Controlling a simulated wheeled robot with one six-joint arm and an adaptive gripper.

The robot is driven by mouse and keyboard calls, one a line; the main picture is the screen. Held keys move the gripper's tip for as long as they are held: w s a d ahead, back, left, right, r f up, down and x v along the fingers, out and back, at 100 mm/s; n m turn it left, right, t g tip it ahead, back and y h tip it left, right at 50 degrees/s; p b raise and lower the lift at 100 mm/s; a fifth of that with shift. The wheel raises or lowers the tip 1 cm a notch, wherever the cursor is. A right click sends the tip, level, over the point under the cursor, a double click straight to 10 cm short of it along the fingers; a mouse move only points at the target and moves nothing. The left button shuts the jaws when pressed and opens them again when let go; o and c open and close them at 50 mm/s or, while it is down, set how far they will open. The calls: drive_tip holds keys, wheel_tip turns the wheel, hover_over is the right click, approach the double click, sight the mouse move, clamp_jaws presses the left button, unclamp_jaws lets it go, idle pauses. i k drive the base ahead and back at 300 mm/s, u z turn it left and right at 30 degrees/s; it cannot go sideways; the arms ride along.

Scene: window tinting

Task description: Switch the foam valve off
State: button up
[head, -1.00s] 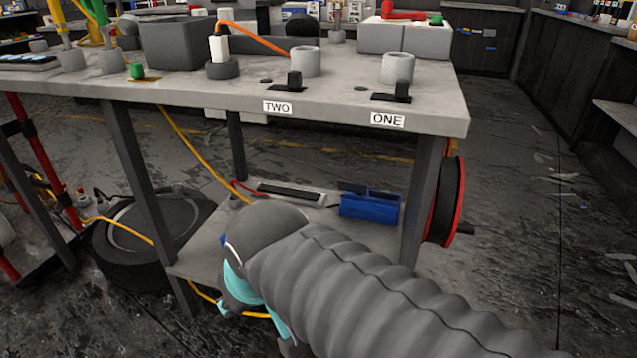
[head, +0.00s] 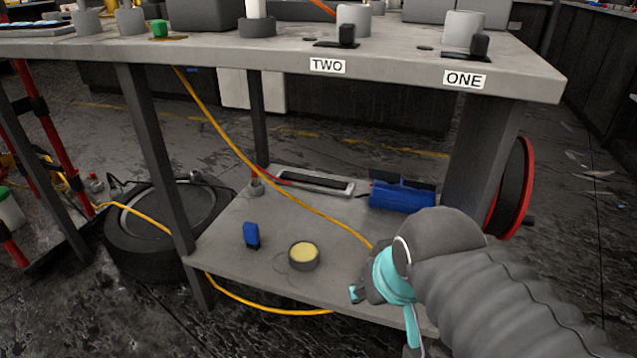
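No label in the head view names a foam valve. On the table's lower shelf (head: 235,275) stand a small upright blue handle (head: 251,236) and a round dark fitting with a pale yellow top (head: 304,255). On the tabletop are black levers by the labels TWO (head: 347,36) and ONE (head: 479,45), and a green knob (head: 159,29). I cannot tell which of these is the foam valve. My gripper (head: 384,312), grey with teal parts, is low at the shelf's front right, right of the yellow-topped fitting and apart from it. Its fingers are partly hidden by its own body.
A blue cylinder (head: 402,194) and a flat grey tray (head: 315,184) lie at the back of the shelf. A yellow hose (head: 222,135) runs down across the shelf. Table legs (head: 157,160) and the tabletop edge (head: 200,51) bound the space. A red-rimmed reel (head: 514,190) is at right.

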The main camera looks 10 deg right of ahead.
sight(159, 27)
drive_tip(key=u, duration=0.5)
drive_tip(key=k, duration=0.65)
drive_tip(key=u, duration=0.75)
drive_tip(key=i, duration=1.05)
drive_tip(key=z, duration=0.75)
